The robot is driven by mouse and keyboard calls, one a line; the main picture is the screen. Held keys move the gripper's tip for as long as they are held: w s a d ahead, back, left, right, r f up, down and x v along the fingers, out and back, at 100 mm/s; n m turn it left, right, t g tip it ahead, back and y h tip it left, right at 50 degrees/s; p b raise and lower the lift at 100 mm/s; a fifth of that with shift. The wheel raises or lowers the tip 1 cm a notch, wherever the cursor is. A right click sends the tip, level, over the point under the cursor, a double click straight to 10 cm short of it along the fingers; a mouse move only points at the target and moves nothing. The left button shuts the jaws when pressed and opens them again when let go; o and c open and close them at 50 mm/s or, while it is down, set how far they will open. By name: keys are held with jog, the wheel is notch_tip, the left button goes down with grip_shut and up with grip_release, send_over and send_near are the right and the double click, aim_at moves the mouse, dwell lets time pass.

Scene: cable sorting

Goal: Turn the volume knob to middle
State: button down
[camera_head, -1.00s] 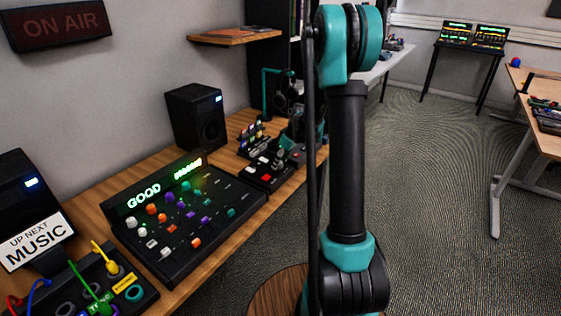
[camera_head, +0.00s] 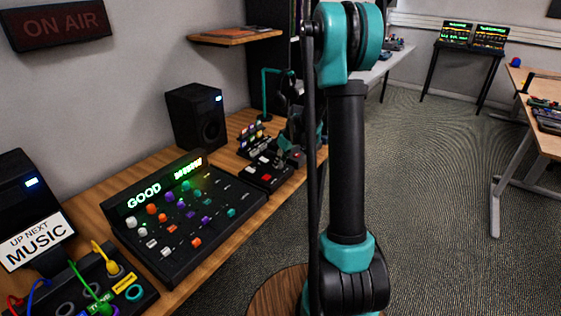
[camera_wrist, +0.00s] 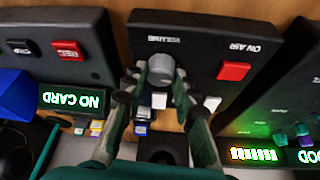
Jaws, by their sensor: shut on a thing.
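The volume knob (camera_wrist: 160,68) is a grey round knob on a black panel (camera_wrist: 200,60), under an upside-down "VOLUME" label in the wrist view. My gripper (camera_wrist: 155,84) has one finger on each side of the knob and is shut on it. The knob's pointer mark cannot be made out, so its setting is unclear. In the head view, the panel (camera_head: 262,180) is on the wooden desk, and my gripper (camera_head: 294,157) is small and partly hidden by my arm.
A red ON AIR button (camera_wrist: 233,71) sits beside the knob. A "NO CARD" box (camera_wrist: 75,97) is on the left in the wrist view. The mixer (camera_head: 165,258) showing "GOOD" and a speaker (camera_head: 192,118) stand on the desk.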

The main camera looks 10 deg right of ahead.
jog(key=m+h, duration=0.1)
jog(key=m, duration=0.2)
jog(key=shift+s+a+m+t, duration=0.1)
jog(key=shift+a+m+t, duration=0.05)
jog(key=shift+m+t, duration=0.2)
jog(key=m+h, duration=0.2)
jog(key=m, duration=0.2)
jog(key=shift+a, duration=0.1)
jog(key=m, duration=0.2)
jog(key=m+h, duration=0.1)
jog(key=m, duration=0.1)
jog(key=shift+a+m+h, duration=0.1)
jog(key=shift+m+h, duration=0.2)
jog(key=shift+m, duration=0.05)
jog(key=shift+m+g+h, duration=0.5)
jog(key=shift+m+g, duration=0.05)
jog(key=shift+m, duration=1.05)
jog(key=c, duration=1.2)
grip_release()
